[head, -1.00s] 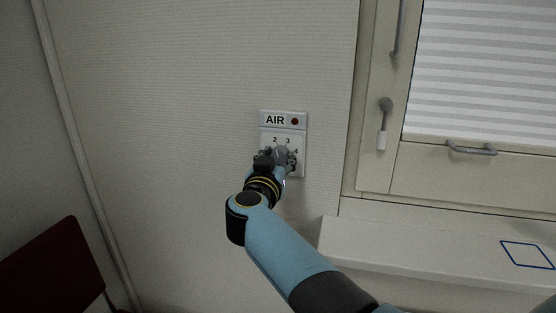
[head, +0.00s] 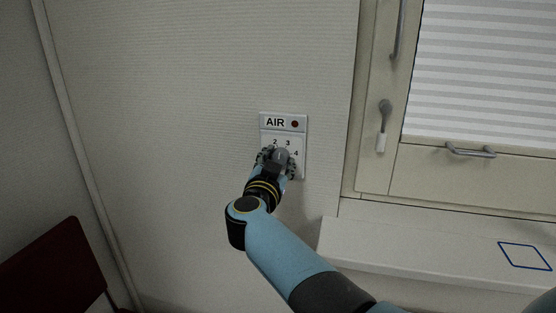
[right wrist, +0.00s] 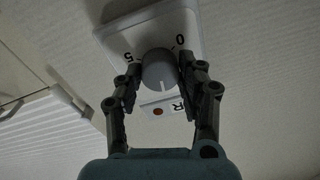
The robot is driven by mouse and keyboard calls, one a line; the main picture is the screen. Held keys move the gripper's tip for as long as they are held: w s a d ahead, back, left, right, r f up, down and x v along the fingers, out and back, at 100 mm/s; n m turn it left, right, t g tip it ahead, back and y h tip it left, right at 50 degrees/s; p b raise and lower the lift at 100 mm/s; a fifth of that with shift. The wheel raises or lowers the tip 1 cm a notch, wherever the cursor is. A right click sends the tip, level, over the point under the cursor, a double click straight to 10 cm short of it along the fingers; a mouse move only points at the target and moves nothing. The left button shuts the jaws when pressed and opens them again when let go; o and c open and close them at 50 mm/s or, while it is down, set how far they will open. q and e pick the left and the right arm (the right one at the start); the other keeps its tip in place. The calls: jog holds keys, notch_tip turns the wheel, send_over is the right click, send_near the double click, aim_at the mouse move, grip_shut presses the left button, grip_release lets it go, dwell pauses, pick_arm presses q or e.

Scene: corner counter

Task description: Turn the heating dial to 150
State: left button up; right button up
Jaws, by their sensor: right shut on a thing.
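A white wall panel (head: 301,142) is labelled "AIR", with a red dot beside the word; 2, 3 and 4 show around its dial. No heating label and no 150 can be seen. In the right wrist view the round grey dial (right wrist: 157,68) shows upside down, between 0 and 5, its white line pointing towards the AIR label. My right gripper (head: 276,160) is at the panel. In the right wrist view its fingers (right wrist: 158,75) are closed on the dial from both sides. In the head view the gripper hides much of the dial. My left gripper is out of view.
A window with a grey handle (head: 385,112) and a lower pull (head: 470,152) is on the right. Below it is a white ledge (head: 420,250) with a blue outline (head: 524,256). A dark red chair back (head: 55,265) stands at lower left. The wall around the panel is bare.

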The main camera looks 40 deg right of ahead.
jog(key=shift+m, duration=1.6)
jog(key=o, duration=1.2)
jog(key=shift+c, duration=0.2)
jog(key=shift+r, duration=0.25)
notch_tip(320, 180, up, 9)
jog(key=shift+r, duration=0.2)
